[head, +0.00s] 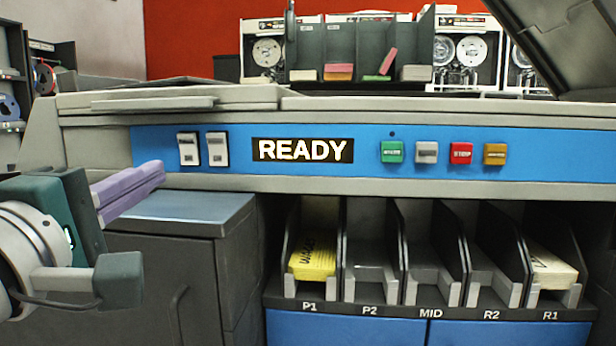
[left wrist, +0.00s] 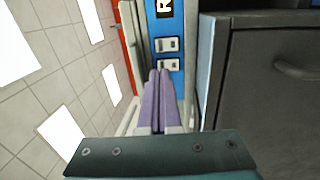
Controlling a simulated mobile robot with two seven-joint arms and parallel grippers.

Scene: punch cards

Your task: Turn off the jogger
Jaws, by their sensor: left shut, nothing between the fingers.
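Two white rocker switches, the left switch (head: 188,149) and the right switch (head: 217,149), sit side by side on the blue control panel (head: 360,185) in the head view. Their labels are too small to read, so I cannot tell which is the jogger's. In the left wrist view, the right switch (left wrist: 167,45) and left switch (left wrist: 168,65) lie just past the fingertips. My left gripper (head: 160,172) is shut and empty, its purple fingers pointing at the panel, below and left of the left switch. It also shows in the left wrist view (left wrist: 159,72). My right gripper is not in view.
A lit READY sign (head: 303,150) is right of the switches. Green (head: 392,152), grey (head: 426,152), red (head: 461,153) and amber (head: 495,154) buttons follow. A grey cabinet (head: 190,215) stands below the fingers. Card pockets hold a yellow deck (head: 313,255) in P1 and a pale deck (head: 551,268) in R1.

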